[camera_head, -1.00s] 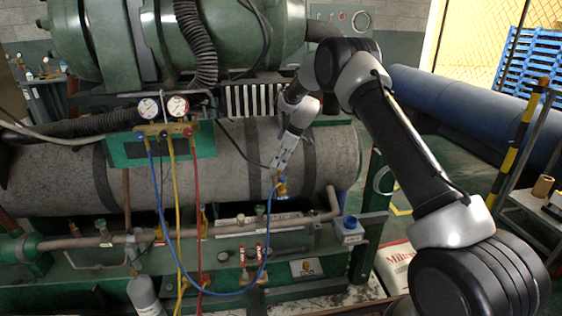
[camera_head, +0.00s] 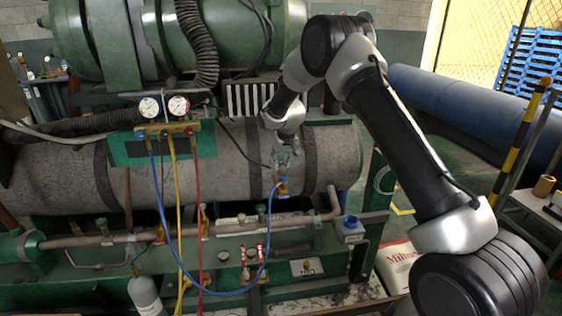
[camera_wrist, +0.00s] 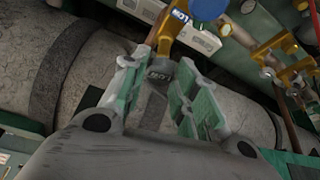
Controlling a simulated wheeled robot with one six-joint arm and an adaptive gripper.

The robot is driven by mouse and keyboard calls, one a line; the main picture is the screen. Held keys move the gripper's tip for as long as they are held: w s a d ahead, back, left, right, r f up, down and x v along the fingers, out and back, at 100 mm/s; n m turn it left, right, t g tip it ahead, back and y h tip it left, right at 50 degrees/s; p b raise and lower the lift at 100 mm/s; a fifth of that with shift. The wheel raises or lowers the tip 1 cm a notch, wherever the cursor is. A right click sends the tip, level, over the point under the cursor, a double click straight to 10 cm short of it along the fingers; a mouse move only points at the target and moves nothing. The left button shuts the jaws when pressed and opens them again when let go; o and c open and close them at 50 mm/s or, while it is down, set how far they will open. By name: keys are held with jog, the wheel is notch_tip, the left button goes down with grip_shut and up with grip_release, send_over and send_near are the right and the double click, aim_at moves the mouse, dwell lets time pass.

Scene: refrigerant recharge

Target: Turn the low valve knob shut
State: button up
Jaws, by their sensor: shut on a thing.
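In the head view my gripper (camera_head: 281,165) reaches down to the brass valve (camera_head: 282,184) in front of the grey tank. The knob is too small and covered there to make out.
A gauge manifold (camera_head: 165,143) hangs left of my gripper, with blue, yellow and red hoses. The blue hose (camera_head: 258,285) loops up to the brass valve. In the wrist view, more brass fittings (camera_wrist: 283,60) stand to the right. The grey tank (camera_head: 235,165) lies close behind.

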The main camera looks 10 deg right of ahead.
jog(key=shift+m+h, duration=0.4)
jog(key=shift+m, duration=0.7)
jog(key=o, duration=1)
jog(key=v, duration=1.2)
jog(key=shift+a, duration=0.1)
